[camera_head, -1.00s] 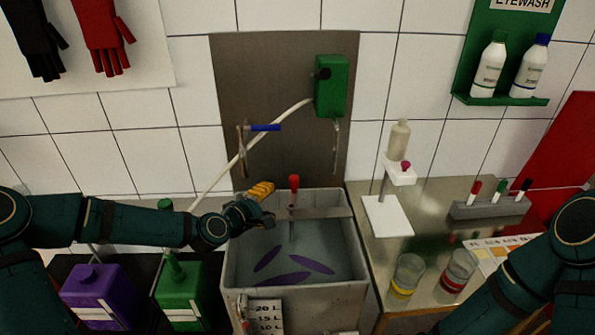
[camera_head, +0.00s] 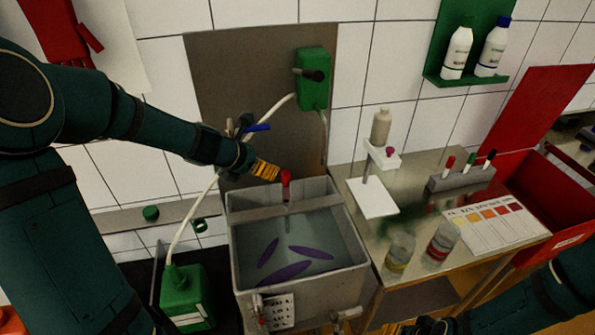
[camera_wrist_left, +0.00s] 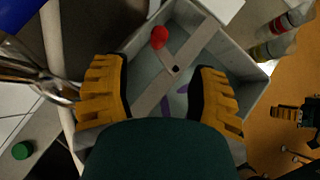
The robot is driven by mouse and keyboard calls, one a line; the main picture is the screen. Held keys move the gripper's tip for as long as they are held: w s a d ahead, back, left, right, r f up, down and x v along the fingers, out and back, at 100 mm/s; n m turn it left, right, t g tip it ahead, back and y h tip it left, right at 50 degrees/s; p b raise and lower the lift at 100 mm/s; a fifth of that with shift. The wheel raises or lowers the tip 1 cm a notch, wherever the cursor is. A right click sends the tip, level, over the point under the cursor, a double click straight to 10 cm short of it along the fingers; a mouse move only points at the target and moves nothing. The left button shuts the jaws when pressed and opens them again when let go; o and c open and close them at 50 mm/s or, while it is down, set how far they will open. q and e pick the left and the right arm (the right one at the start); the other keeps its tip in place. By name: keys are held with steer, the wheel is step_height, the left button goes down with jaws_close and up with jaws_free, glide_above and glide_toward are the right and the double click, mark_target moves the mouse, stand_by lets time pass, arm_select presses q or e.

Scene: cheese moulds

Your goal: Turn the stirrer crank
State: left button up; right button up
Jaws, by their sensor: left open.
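The stirrer crank has an upright red knob (camera_head: 286,178) above a grey tank (camera_head: 350,225), near the crossbar (camera_head: 315,203). In the left wrist view the red knob (camera_wrist_left: 159,37) is ahead of the fingers, beside the crossbar (camera_wrist_left: 195,52). My left gripper (camera_head: 266,171) has yellow fingers and is above the tank's back left, just left of the knob in the head view. In the left wrist view it (camera_wrist_left: 163,90) is open and empty, its fingers spread wide. My right gripper (camera_wrist_left: 299,114) shows small at the right; its opening is unclear.
A bench (camera_head: 410,190) right of the tank carries two jars, a bottle stand and a pen rack. A green can (camera_head: 187,297) stands left of the tank. A blue-handled valve (camera_head: 257,128) and a green wall box (camera_head: 314,78) are behind my left gripper.

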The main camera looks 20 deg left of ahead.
mark_target(285, 172)
arm_select(q)
steer(key=b+x, duration=0.3)
steer(key=x, duration=0.9)
steer(key=shift+f, duration=0.2)
steer(key=shift+b+x, duration=0.35)
steer(key=shift+x, duration=0.45)
steer(key=shift+r, duration=0.1)
jaws_close()
